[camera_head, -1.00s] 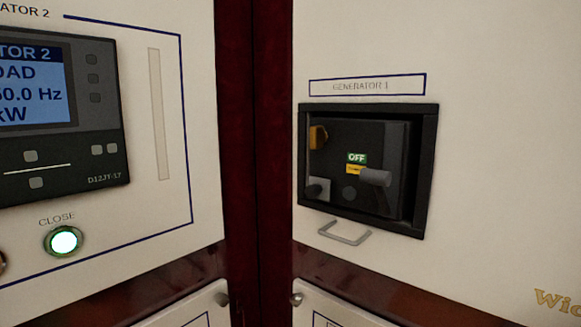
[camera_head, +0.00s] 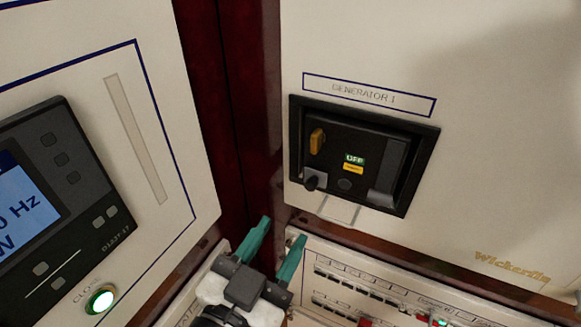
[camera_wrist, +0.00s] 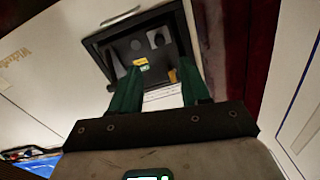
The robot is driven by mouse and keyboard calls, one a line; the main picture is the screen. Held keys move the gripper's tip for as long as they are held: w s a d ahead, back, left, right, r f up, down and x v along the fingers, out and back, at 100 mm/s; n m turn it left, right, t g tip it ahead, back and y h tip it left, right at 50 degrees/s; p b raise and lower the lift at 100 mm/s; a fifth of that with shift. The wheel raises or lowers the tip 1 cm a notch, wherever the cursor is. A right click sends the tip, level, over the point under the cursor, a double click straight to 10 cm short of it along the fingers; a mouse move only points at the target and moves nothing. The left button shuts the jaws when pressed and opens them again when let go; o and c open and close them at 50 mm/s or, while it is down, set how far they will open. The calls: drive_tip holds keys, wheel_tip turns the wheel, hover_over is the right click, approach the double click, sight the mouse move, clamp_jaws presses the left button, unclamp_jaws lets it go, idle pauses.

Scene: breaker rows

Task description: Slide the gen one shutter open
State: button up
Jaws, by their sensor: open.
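The Generator 1 breaker recess (camera_head: 345,165) is a black-framed opening in the cream panel. It holds a dark breaker with a green OFF tag (camera_head: 355,159), an orange knob and a black knob. A pale U-shaped handle (camera_head: 338,211) sits just below the frame; I cannot tell a separate shutter plate. The handle seems to show in the wrist view (camera_wrist: 120,18), where the picture is turned over. My gripper (camera_head: 280,232), with green fingers, is open and empty, low and left of the recess. In the wrist view its fingers (camera_wrist: 160,66) overlap the recess.
A Generator 2 panel with a display (camera_head: 25,205) and a lit green button (camera_head: 101,299) stands at the left, angled in. A dark red post (camera_head: 215,110) fills the corner. A lower panel with rows of small breakers (camera_head: 370,290) lies beneath.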

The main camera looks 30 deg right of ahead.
sight(310, 188)
drive_tip(key=p+x, duration=0.2)
drive_tip(key=x, duration=0.8)
drive_tip(key=shift+w+d, duration=0.2)
drive_tip(key=shift+d, duration=0.1)
clamp_jaws()
